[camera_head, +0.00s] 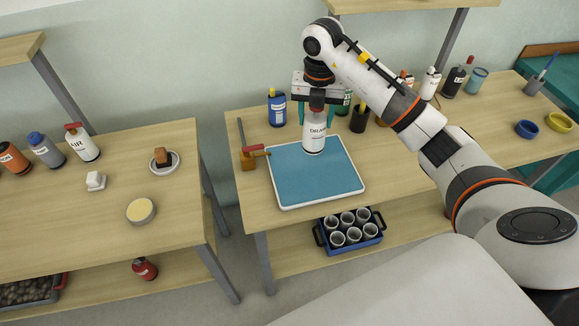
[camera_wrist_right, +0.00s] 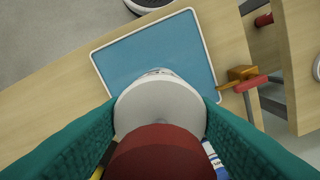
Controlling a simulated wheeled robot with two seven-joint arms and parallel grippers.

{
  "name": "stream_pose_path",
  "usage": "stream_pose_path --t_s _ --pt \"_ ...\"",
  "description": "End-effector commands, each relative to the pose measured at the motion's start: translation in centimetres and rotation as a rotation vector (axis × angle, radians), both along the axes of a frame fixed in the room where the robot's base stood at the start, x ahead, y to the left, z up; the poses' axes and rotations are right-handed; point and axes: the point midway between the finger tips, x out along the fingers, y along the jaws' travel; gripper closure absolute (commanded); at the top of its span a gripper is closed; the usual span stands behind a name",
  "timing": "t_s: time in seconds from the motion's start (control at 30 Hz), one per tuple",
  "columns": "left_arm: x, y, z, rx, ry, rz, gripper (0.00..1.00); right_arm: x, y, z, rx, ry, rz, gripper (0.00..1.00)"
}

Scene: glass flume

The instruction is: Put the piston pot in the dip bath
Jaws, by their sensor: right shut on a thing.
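My right gripper (camera_head: 316,112) points down over the back of the middle table. Its teal fingers are shut on a white bottle with a dark red cap (camera_head: 314,138), whose label is partly readable as "DRAIN". The bottle is upright at the back edge of a white-rimmed blue tray (camera_head: 318,180); I cannot tell whether it touches it. In the right wrist view the white bottle (camera_wrist_right: 160,103) is between the fingers (camera_wrist_right: 160,118), with the blue tray (camera_wrist_right: 150,55) beyond. I cannot tell for certain which things are the piston pot and dip bath. My left gripper is out of view.
A red-handled tool on an orange block (camera_head: 249,160) stands left of the tray. A blue crate of white cups (camera_head: 349,232) is on the lower shelf. A gap separates the left table (camera_head: 100,205).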

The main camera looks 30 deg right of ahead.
Motion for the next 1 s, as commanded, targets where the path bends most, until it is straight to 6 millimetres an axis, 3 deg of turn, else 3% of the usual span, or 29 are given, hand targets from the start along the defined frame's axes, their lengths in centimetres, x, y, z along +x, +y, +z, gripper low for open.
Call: stream_pose_path --t_s 0.3,0.7,1.0 --pt "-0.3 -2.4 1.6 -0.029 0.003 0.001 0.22 -0.1 0.0 -5.1 0.002 0.004 0.0 0.87" --pt "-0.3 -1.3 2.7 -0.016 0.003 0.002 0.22 -0.1 0.0 -9.4 0.002 0.005 -0.001 0.87" --pt "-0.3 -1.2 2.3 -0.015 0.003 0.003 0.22 -0.1 -0.1 -9.8 0.001 0.001 0.0 0.87"
